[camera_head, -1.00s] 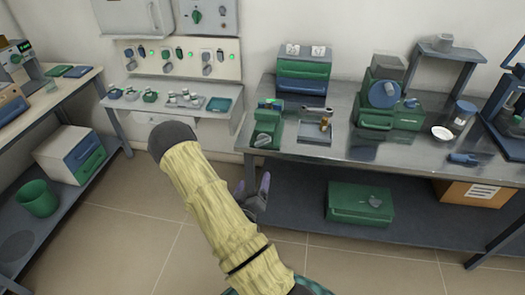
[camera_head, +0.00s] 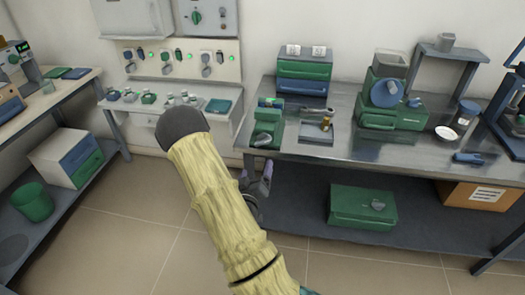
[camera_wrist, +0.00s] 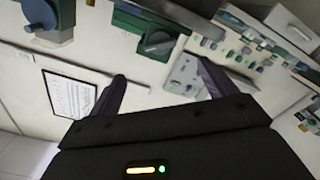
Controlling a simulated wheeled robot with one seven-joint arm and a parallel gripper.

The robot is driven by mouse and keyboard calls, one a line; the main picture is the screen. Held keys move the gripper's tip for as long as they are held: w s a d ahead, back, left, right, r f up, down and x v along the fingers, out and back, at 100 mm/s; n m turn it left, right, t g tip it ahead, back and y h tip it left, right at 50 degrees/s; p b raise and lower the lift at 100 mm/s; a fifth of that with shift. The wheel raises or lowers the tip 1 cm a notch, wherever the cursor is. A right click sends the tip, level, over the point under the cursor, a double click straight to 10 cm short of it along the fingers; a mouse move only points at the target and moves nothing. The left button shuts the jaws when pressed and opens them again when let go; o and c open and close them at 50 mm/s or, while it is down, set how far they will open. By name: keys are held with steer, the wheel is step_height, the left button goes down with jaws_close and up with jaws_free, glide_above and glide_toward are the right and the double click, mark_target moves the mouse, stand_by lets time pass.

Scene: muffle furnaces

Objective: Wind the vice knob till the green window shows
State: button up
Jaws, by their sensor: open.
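A small green vice-like device (camera_head: 268,125) stands at the left front corner of the metal bench, with a grey knob (camera_head: 262,139) on its front. A small coloured strip (camera_head: 270,102) shows on its top, too small to read as a window. My gripper (camera_head: 256,181) is below and in front of the bench edge, apart from the knob, its fingers spread and empty. In the wrist view, my gripper (camera_wrist: 162,85) is open with nothing between its fingers. A green body with a grey knob (camera_wrist: 158,42) shows beyond the fingertips there, likely the same device.
A grey plate with small metal parts (camera_head: 318,128) lies right of the device, green and blue drawers (camera_head: 303,75) behind it. The metal bench (camera_head: 350,155) has a shelf below with a green box (camera_head: 361,207). A switch panel (camera_head: 180,60) is on the wall at left.

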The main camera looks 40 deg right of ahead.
mark_target(263, 141)
steer(key=p+x, duration=0.1)
steer(key=x, duration=1.1)
steer(key=shift+w+d, duration=0.15)
steer(key=shift+w, duration=0.1)
steer(key=shift+c, duration=0.2)
steer(key=c, duration=0.9)
steer(key=shift+c, duration=0.2)
